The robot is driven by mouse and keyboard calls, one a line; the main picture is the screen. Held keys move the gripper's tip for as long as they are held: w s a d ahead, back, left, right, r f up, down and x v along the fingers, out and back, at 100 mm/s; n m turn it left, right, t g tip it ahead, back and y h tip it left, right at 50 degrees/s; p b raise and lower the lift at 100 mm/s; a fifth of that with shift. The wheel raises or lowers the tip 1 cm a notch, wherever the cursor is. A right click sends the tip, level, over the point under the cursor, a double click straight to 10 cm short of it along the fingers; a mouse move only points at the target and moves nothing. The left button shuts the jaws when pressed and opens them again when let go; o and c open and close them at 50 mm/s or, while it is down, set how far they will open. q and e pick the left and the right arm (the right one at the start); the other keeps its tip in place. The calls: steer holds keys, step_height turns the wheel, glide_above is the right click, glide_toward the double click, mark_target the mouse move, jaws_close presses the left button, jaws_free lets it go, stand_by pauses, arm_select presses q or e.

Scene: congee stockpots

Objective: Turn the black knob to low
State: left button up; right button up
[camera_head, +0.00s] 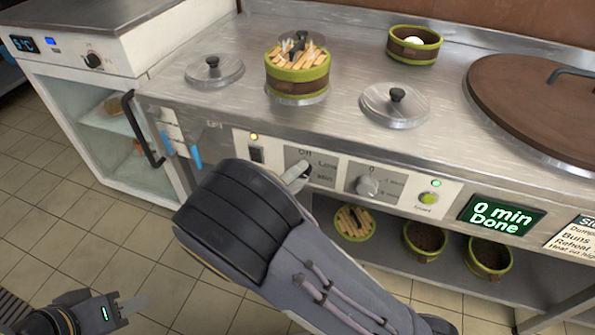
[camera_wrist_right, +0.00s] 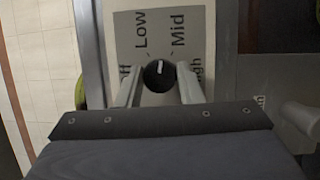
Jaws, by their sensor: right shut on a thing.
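The black knob (camera_wrist_right: 159,79) sits on a grey dial plate marked Off, Low, Mid and High in the right wrist view. Its white mark points roughly up, between the words Low and Mid. My right gripper (camera_wrist_right: 160,90) has one finger on each side of the knob and is shut on it. In the head view my right gripper (camera_head: 297,177) reaches the stove's front panel at this dial, and the knob is mostly hidden behind it. My left gripper (camera_head: 130,305) hangs low at the bottom left, away from the stove; its finger opening is unclear.
A silver knob (camera_head: 367,186) and a green button (camera_head: 428,198) sit to the right on the panel, before a screen (camera_head: 500,216) reading "0 min Done". Steamer baskets (camera_head: 298,78), lids (camera_head: 395,105) and a large brown lid (camera_head: 540,100) stand on top. The floor at left is clear.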

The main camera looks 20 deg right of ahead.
steer(key=shift+f+n+t+h+p, duration=0.1)
steer(key=shift+n+t+p, duration=0.55)
steer(key=shift+n, duration=0.8)
steer(key=shift+r+n+t+h+p, duration=0.1)
steer(key=shift+n+t+p, duration=0.5)
steer(key=shift+n, duration=0.8)
steer(key=shift+f+n+t+h+p, duration=0.1)
steer(key=shift+n+t+p, duration=0.5)
steer(key=shift+n, duration=1.15)
steer(key=o, duration=1)
steer(key=shift+d, duration=0.1)
steer(key=shift+c, duration=0.2)
steer(key=p+v, duration=0.1)
steer(key=v, duration=0.7)
